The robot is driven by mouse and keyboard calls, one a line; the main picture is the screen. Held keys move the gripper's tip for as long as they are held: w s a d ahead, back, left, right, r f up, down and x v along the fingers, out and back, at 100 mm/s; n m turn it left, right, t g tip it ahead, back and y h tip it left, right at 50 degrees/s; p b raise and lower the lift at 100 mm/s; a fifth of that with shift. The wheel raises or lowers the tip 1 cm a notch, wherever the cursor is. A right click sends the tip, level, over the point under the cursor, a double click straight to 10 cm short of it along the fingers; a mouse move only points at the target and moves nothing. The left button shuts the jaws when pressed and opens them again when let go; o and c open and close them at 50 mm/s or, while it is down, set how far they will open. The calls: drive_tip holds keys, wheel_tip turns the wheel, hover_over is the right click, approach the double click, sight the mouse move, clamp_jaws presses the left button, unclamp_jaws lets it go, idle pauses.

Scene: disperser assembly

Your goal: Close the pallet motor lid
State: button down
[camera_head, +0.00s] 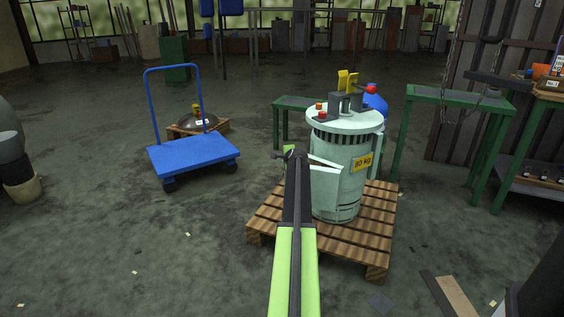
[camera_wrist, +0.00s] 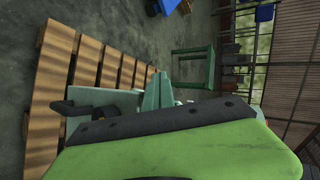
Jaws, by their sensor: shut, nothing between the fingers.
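The pallet motor (camera_head: 340,150) is a pale green upright cylinder with a yellow "80 KG" label, standing on a wooden pallet (camera_head: 350,235). A pale flat panel, apparently its lid (camera_head: 322,180), stands out from the motor's left front side, so it looks open. My gripper (camera_head: 289,152) is at the end of my arm, left of this panel at about its top height. It is shut with nothing in it. In the wrist view, pale green panels (camera_wrist: 152,92) show behind dark gripper parts (camera_wrist: 78,109). I cannot tell whether they touch. My arm hides part of the panel's left side.
A blue trolley (camera_head: 193,153) stands to the left, with a dark domed part on a wooden crate (camera_head: 217,128) behind it. Green stands (camera_head: 440,97) are behind and right of the motor. Loose boards (camera_head: 452,296) lie at front right. The floor at left front is mostly clear.

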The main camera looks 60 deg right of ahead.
drive_tip(key=s+a+r+p, duration=0.1)
drive_tip(key=a+r+p, duration=0.1)
drive_tip(key=a, duration=0.4)
drive_tip(key=s+a+r+p, duration=0.2)
drive_tip(key=a+r+p, duration=0.1)
drive_tip(key=a, duration=0.3)
drive_tip(key=shift+a, duration=0.2)
